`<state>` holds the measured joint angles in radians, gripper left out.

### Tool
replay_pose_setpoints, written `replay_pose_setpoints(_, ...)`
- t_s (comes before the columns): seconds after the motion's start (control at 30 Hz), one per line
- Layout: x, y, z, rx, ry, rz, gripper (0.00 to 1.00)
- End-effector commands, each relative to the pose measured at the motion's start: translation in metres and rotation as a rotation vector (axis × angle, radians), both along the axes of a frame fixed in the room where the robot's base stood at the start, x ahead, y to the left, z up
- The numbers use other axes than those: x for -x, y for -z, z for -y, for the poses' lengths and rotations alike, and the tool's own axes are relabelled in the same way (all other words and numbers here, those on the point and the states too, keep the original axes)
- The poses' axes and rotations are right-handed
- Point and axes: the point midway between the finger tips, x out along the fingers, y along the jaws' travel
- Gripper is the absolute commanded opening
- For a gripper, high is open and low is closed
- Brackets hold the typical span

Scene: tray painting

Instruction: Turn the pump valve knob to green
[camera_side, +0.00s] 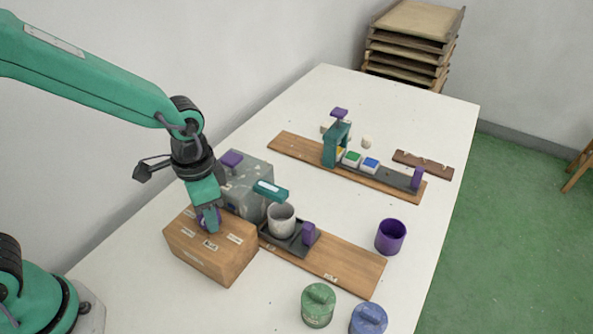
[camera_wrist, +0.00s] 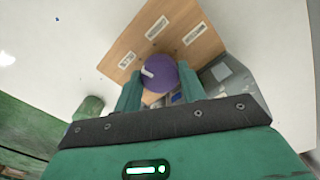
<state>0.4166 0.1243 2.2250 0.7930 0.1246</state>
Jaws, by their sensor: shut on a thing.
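The pump valve knob is a round purple knob (camera_wrist: 160,72) with a white pointer mark, on the top of a wooden box (camera_side: 190,253). In the wrist view the mark lies on the knob's left half, toward the label at the box's left. Small white labels (camera_wrist: 157,27) stand around the knob; their writing is too small to read. My gripper (camera_side: 209,226) is over the box, pointing down, its fingers shut on the knob's two sides. In the side view my fingers hide most of the knob.
Behind the box is a grey machine (camera_side: 250,178) with a teal spout (camera_side: 270,190) over a grey cup (camera_side: 281,219). A purple cup (camera_side: 390,237), a green jar (camera_side: 318,306) and a blue jar (camera_side: 368,320) stand at right. Another board (camera_side: 290,147) with paint blocks is farther back.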

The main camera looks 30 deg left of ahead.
Motion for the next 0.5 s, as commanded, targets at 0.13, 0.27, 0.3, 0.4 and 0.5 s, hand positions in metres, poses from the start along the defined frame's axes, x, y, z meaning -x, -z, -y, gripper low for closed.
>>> replay_pose_setpoints(0.13, -0.0006, -0.0017, 0.0, 0.001, 0.139, 0.002, 0.17)
replay_pose_setpoints(0.27, -0.0006, -0.0018, 0.0001, 0.0, 0.263, 0.002, 0.17)
replay_pose_setpoints(0.3, -0.0006, -0.0018, 0.0001, 0.0, 0.301, 0.002, 0.17)
replay_pose_setpoints(0.4, -0.0006, -0.0018, 0.0001, 0.001, 0.395, 0.003, 0.17)
replay_pose_setpoints(0.5, -0.0007, -0.0018, 0.0002, 0.001, 0.485, 0.003, 0.17)
